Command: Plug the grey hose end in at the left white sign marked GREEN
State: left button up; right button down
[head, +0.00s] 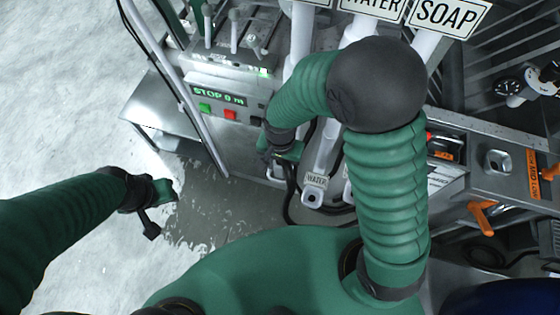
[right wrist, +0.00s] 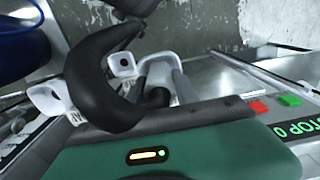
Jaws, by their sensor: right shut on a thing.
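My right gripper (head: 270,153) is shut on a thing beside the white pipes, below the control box. A dark hose (head: 289,190) hangs just below it and loops right; I take the held thing to be its grey end, largely hidden by the fingers. In the right wrist view a dark curved shape covers the grip. No sign marked GREEN is readable; the leftmost upper white sign (head: 318,2) is cut off by the frame. A lower white plate marked WATER (head: 316,180), with a hole, is just right of the gripper. My left gripper (head: 160,195) is over the floor; its jaw gap is unclear.
The control box reads STOP 0 m (head: 218,96), with green (head: 204,107) and red (head: 230,115) buttons. Upper signs read WATER (head: 372,8) and SOAP (head: 447,15). An orange lever (head: 482,217) juts out at right. The floor at left (head: 70,90) is clear.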

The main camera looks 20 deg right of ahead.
jog(key=shift+w+f, duration=0.15)
jog(key=shift+w, duration=0.1)
jog(key=c, duration=0.9)
grip_release()
jog(key=shift+s, duration=0.1)
jog(key=shift+o, duration=0.2)
jog(key=shift+r, duration=0.3)
notch_tip(320, 180, up, 16)
jog(key=s+d+f+n+t, duration=0.2)
jog(key=s+d+f+n, duration=0.2)
jog(key=d+f+n, duration=0.2)
notch_tip(320, 180, down, 3)
jog(key=d, duration=0.2)
jog(key=shift+d+r+n+t, duration=0.2)
jog(key=shift+d+n+t, duration=0.1)
jog(key=shift+d+n, duration=0.1)
